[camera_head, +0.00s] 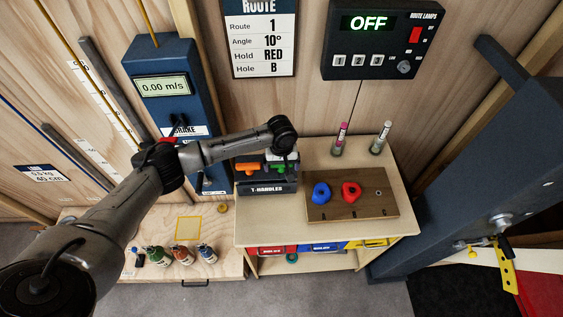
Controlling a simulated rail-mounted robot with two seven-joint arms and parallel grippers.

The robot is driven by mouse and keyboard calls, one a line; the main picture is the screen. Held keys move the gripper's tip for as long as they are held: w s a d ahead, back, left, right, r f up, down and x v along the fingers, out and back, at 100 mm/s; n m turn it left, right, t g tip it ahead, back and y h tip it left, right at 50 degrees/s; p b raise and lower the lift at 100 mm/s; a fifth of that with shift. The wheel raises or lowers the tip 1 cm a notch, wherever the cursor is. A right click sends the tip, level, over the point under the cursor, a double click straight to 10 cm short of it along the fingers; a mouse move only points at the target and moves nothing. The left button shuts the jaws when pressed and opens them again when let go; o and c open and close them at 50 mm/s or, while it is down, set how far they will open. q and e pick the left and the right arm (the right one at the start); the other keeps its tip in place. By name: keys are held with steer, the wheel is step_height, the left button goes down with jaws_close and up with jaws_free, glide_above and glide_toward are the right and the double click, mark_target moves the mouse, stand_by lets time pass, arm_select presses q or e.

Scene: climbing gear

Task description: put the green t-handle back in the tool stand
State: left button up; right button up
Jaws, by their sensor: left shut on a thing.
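The tool stand (268,188), a dark box labelled T-HANDLES, is at the back left of the wooden bench. The green t-handle (278,168) is at the right side of the stand, right under my left gripper (284,159). The left gripper points down from the end of my arm and is shut on the green t-handle. Its wrist hides part of the grip and the stand's back. I cannot tell how deep the handle's shaft is in the stand. An orange t-handle (247,168) sits in the stand to the left. My right gripper is out of view.
A wooden board (375,206) with a blue hold (321,193) and a red hold (351,192) lies right of the stand. Two marker-like tubes (339,139) stand behind it. A blue brake box (170,90) stands left. Small bottles (183,255) stand on the lower left bench.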

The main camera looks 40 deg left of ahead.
arm_select(q)
steer(key=shift+f, duration=0.1)
steer(key=o, duration=0.7)
steer(key=shift+c, duration=0.2)
step_height(320, 180, up, 14)
stand_by(0.3)
